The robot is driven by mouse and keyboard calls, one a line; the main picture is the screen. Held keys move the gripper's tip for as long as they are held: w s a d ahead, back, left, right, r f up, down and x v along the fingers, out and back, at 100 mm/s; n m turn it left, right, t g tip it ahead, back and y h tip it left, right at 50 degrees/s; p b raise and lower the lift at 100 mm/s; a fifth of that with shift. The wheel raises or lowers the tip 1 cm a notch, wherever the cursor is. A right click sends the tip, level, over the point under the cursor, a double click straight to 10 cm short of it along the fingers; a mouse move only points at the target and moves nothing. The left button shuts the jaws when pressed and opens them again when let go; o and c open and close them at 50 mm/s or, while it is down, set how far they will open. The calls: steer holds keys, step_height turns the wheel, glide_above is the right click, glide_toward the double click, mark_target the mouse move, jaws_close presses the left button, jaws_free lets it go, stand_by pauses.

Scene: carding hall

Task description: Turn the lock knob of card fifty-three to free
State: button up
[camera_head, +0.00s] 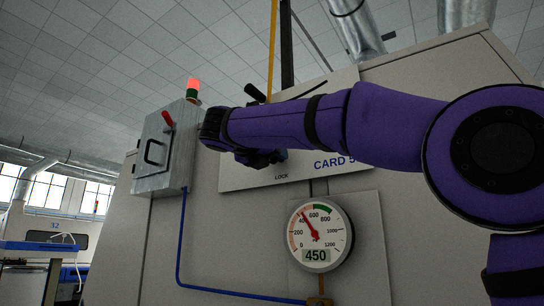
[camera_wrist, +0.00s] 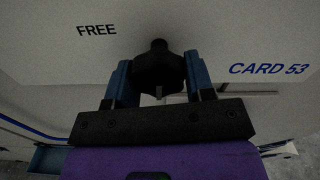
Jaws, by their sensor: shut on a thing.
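The lock knob (camera_wrist: 158,66) is black and sits on the pale panel of card fifty-three in the wrist view. My gripper (camera_wrist: 159,72) has its two blue fingers on either side of the knob and is shut on it. A small grey mark shows on the knob's near side. The word FREE (camera_wrist: 97,29) is printed to the left of the knob, and the CARD 53 label (camera_wrist: 268,69) is to the right. In the head view the LOCK label (camera_head: 281,177) shows just below my gripper (camera_head: 268,159). My arm hides the knob there.
A round gauge (camera_head: 320,235) reading 450 is below my arm. A grey metal box (camera_head: 165,150) with a red lever is to the left, with a lit red lamp (camera_head: 193,84) above it. A blue pipe (camera_head: 181,240) runs down from the box.

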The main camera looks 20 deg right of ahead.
steer(key=m, duration=0.7)
steer(key=shift+w, duration=0.15)
steer(key=m, duration=0.7)
steer(key=shift+a, duration=0.1)
steer(key=m, duration=0.4)
steer(key=shift+w+r+m, duration=0.1)
steer(key=shift+r+m, duration=0.05)
steer(key=shift+m, duration=0.25)
steer(key=m, duration=0.4)
steer(key=shift+a+m, duration=0.1)
steer(key=shift+m, duration=0.3)
steer(key=o, duration=0.9)
steer(key=shift+r, duration=0.1)
